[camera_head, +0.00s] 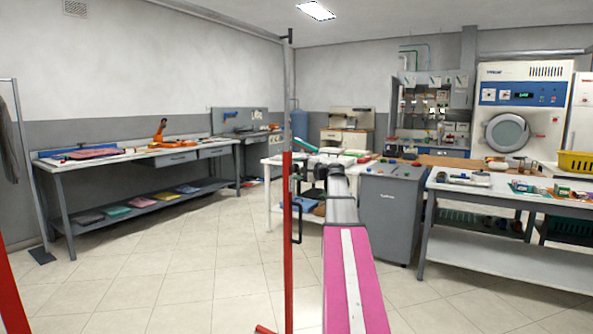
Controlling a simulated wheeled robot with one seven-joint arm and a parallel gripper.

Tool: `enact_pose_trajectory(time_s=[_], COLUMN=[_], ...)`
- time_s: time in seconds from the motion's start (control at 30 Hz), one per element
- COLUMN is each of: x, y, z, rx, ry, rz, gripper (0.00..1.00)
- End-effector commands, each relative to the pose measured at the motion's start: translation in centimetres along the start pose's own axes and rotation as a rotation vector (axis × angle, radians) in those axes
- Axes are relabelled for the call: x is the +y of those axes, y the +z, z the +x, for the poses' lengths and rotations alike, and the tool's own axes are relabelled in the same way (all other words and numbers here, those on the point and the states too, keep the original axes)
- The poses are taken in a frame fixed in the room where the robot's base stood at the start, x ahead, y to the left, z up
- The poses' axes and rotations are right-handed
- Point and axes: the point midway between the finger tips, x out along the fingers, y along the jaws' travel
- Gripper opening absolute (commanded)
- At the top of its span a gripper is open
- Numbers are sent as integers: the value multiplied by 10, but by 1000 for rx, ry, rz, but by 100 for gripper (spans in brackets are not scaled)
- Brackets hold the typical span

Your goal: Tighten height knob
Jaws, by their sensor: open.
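A tall stand has a red lower post (287,240) and a thinner grey upper tube (288,95) with a small dark hook at its top. A black loop handle (298,225) is lower on the post. My arm reaches forward from the bottom, and my gripper (315,172) is at its far end, just right of the fitting. It is open. Contact cannot be made out, and the arm hides part of the fingers.
A grey cabinet (390,215) stands close to the right of my arm. A white worktable (520,195) is further right. A long bench (130,165) lines the left wall. Open tiled floor (180,275) lies left of the stand.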

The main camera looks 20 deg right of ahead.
Motion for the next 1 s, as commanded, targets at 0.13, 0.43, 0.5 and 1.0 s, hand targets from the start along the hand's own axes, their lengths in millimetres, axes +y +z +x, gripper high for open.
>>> enact_pose_trajectory(time_s=[0.13,0.43,0.5,1.0], x=[0,0,0,0], y=[2,1,1,0], z=[-24,-79,-88,-102], rx=[1,2,2,0], ry=[0,0,0,0], rz=[0,0,0,0], gripper=[68,68,68,68])
